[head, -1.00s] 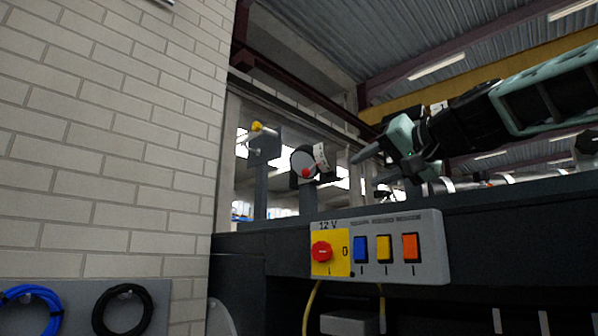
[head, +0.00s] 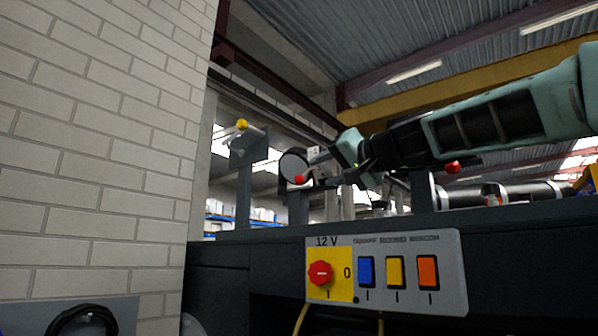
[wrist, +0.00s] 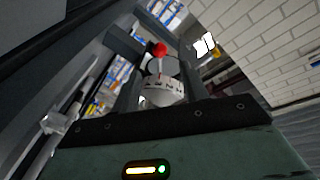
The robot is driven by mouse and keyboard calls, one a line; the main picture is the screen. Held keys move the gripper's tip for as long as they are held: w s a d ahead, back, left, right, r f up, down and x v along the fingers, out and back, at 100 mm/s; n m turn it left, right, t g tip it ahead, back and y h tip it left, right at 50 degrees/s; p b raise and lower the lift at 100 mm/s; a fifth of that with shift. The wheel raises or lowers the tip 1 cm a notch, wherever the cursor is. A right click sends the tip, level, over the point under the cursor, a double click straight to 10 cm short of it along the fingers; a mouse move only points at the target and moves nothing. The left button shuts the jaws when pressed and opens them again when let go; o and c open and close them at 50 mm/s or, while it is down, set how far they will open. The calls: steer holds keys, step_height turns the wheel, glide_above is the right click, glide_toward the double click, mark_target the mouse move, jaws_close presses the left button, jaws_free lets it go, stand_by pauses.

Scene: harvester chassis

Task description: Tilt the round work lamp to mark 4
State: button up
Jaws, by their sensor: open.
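The round work lamp (head: 293,166) stands on a dark post behind the chassis edge, with a red knob (head: 299,180) at its front. In the wrist view the red knob (wrist: 160,49) shows beyond a white scale band with dark marks (wrist: 163,86); I cannot read the numbers. My gripper (head: 313,172) is open just right of the lamp, its fingers pointing left at it. In the wrist view the dark fingers lie to either side of the scale, and the knob is just past their tips. I cannot tell whether they touch the lamp.
A second lamp (head: 248,145) with a yellow knob stands on a post to the left. Below is a 12 V switch panel (head: 445,275) with a red rotary switch and blue, yellow and orange rockers. A white brick wall (head: 100,150) closes the left side.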

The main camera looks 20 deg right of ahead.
mark_target(304, 179)
steer(key=p+x, duration=0.4)
steer(key=x, duration=0.5)
steer(key=shift+w+a, duration=0.15)
steer(key=shift+w, duration=0.2)
jaws_close()
steer(key=shift+f, duration=0.1)
